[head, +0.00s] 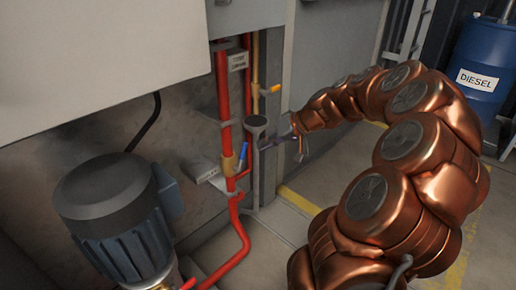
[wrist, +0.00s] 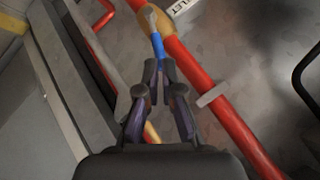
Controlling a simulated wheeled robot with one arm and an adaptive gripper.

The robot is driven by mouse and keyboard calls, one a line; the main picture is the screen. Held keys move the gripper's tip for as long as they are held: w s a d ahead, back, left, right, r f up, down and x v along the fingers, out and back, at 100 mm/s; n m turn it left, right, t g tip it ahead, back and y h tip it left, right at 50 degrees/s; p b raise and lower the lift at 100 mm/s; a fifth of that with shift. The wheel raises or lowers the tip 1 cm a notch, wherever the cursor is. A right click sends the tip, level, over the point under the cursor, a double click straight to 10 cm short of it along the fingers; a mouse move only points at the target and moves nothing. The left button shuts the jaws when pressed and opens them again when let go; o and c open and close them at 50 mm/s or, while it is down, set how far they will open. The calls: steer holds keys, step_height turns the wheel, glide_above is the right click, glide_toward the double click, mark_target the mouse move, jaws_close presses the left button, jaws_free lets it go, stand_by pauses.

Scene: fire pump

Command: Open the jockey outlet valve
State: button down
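The valve has a blue lever (head: 243,153) and a brass body (head: 228,163) on the upright red pipe in the head view. The lever leans up and right, at a slant to the pipe. In the wrist view the blue lever (wrist: 157,45) runs from a grey pivot down to my fingertips. My gripper (head: 267,146) is just right of the lever in the head view. In the wrist view my gripper's (wrist: 160,66) fingertips are close together at the lever's free end. Whether they touch or grasp it is unclear.
A white outlet label (wrist: 182,6) sits beside the valve. A grey post (head: 257,165) stands right of the pipe. A dark motor (head: 120,215) is at lower left. Another valve with a yellow-orange handle (head: 273,89) is above. A blue diesel drum (head: 484,65) stands far right.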

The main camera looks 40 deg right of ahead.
steer(key=f, duration=0.1)
steer(key=m+t+y+p, duration=0.2)
steer(key=m+y+p, duration=0.1)
steer(key=m+y, duration=0.25)
glide_toward(241, 156)
step_height(241, 156, down, 2)
steer(key=s+d+f+m+t+y+p, duration=0.2)
steer(key=d+f+m+t+y, duration=0.1)
steer(key=d+f+m+t, duration=0.4)
steer(key=w+a+r+n+g+b, duration=0.1)
steer(key=w+a+r+b, duration=0.3)
steer(key=a, duration=0.5)
steer(key=shift+w+r+n, duration=0.65)
steer(key=shift+w+r, duration=0.3)
steer(key=shift+w, duration=0.7)
steer(key=shift+a, duration=0.1)
steer(key=shift+r+g+b, duration=0.1)
steer(key=shift+g+b, duration=0.2)
